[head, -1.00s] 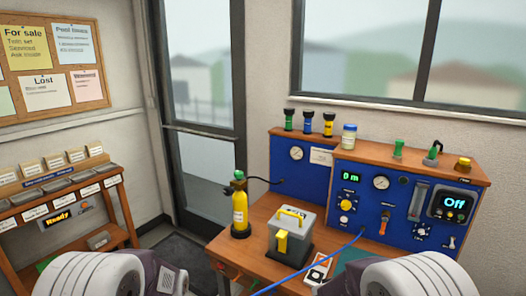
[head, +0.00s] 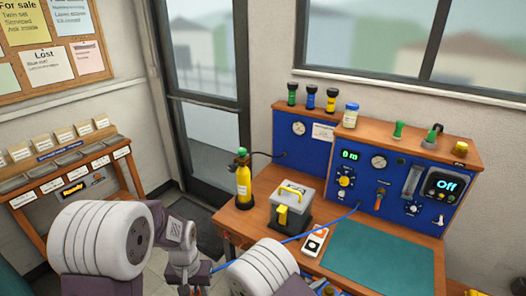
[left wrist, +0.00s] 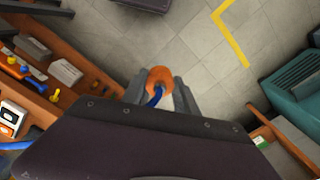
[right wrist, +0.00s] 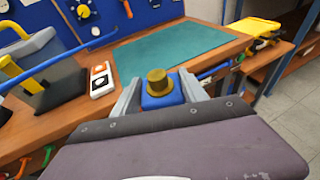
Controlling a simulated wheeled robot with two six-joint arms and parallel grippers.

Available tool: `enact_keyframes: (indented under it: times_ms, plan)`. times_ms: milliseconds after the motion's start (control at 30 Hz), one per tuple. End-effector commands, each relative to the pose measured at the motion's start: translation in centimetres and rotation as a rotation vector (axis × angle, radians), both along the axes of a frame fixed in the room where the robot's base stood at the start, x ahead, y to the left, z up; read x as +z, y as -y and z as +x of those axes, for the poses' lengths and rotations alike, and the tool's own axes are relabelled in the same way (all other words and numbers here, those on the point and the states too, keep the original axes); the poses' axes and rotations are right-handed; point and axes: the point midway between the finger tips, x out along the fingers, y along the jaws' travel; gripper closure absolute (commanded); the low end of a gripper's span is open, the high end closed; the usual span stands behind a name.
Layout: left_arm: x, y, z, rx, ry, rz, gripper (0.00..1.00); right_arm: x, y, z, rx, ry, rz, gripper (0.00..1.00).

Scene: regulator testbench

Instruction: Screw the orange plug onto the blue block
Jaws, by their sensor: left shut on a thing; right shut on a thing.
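The orange plug (left wrist: 158,71) is a round piece with a blue hose (left wrist: 154,98) running from it, seen in the left wrist view. My left gripper (left wrist: 160,90) is shut on it, above the floor. The blue block (right wrist: 160,102) carries a brass-coloured round fitting (right wrist: 157,80) on top, seen in the right wrist view. My right gripper (right wrist: 160,90) is shut on the block, in front of the bench edge. The plug and block are apart. In the head view the plug cannot be made out, and my right arm hides most of the right gripper.
The blue hose (head: 337,219) runs from the test panel (head: 396,197) across the bench. A grey box with a yellow handle (head: 290,209), a yellow cylinder (head: 243,182) and a small white-and-orange device (head: 315,241) stand on the bench. The green mat (head: 380,258) is clear.

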Motion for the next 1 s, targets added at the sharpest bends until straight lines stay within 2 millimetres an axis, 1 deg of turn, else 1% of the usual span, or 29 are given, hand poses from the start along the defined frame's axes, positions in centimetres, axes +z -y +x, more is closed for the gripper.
enact_keyframes:
  times_ms: [367, 467, 567, 800, 900, 1000]
  plan:
    - [0.0, 0.0, 0.0, 0.000, 0.000, 0.000, 1.00, 0.1, 0.0, 0.0, 0.000, 0.001, -0.001, 1.00]
    - [0.0, 0.0, 0.0, 0.000, 0.000, 0.000, 1.00, 0.4, -0.3, 0.0, 0.012, 0.001, 0.000, 1.00]
    - [0.0, 0.0, 0.0, 0.000, 0.000, 0.000, 1.00, 1.5, -1.5, -0.1, 0.057, 0.003, 0.001, 1.00]
    - [0.0, 0.0, 0.0, 0.000, 0.000, 0.000, 1.00, 6.2, -6.3, -1.0, 0.242, 0.005, 0.004, 1.00]
    - [0.0, 0.0, 0.0, 0.000, 0.000, 0.000, 1.00, 7.9, -8.1, -1.2, 0.308, 0.004, 0.004, 1.00]
    - [0.0, 0.0, 0.0, 0.000, 0.000, 0.000, 1.00, 9.1, -9.3, -1.4, 0.358, 0.003, 0.003, 1.00]
